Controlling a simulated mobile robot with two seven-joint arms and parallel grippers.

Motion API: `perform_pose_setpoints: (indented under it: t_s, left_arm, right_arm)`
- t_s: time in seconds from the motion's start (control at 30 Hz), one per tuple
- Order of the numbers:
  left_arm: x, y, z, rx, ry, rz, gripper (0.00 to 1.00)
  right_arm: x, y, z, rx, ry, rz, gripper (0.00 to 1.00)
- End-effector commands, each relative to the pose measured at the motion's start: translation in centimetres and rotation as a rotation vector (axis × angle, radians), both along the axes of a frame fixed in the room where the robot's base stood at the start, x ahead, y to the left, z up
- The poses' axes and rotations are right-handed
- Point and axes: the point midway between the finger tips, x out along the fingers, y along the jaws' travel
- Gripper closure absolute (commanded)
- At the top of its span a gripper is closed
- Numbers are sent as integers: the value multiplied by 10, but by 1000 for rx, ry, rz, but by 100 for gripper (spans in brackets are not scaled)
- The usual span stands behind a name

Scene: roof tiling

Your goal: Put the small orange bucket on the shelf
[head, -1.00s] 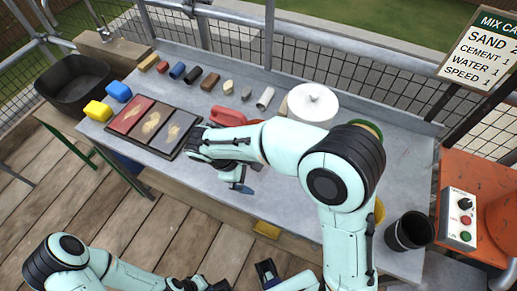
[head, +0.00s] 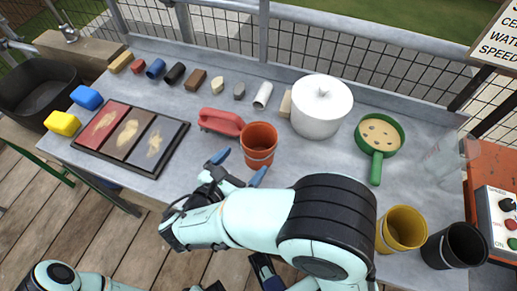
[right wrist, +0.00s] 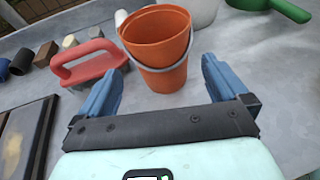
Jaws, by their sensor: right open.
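The small orange bucket (head: 259,148) stands upright on the grey worktop, with its grey handle hanging down the side. It also shows in the right wrist view (right wrist: 158,50), just beyond the fingers. My right gripper (head: 239,168) is open and empty, its blue fingers spread on the near side of the bucket; the gap faces the bucket. In the right wrist view the open fingers (right wrist: 161,80) flank the bucket's lower part without closing on it. My left arm is low in the head view; its finger opening is not clear. I cannot make out a shelf.
A red-handled float (head: 221,122) lies left of the bucket. A white lidded pot (head: 321,106) and a green pan (head: 379,135) stand behind and right. A yellow bucket (head: 402,229) and black bucket (head: 456,246) are at the right front. A sample tray (head: 130,137) lies left.

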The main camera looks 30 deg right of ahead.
Motion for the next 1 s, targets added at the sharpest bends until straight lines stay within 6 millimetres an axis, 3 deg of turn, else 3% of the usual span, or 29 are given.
perform_pose_setpoints:
  t_s: [0.27,0.53,0.83,0.93,1.0]
  left_arm:
    - [3,0,-7,3,-10,2,100]
    - [21,8,-22,25,-57,22,100]
    - [23,9,-23,28,-66,26,100]
    - [23,9,-23,28,-65,25,100]
    - [23,9,-23,28,-65,25,100]
  right_arm:
    - [11,-20,-9,2,0,-1,0]
    - [28,-51,-22,3,1,-2,0]
    - [31,-55,-21,2,0,1,0]
    - [31,-55,-21,2,0,1,33]
    - [31,-55,-21,2,0,0,37]
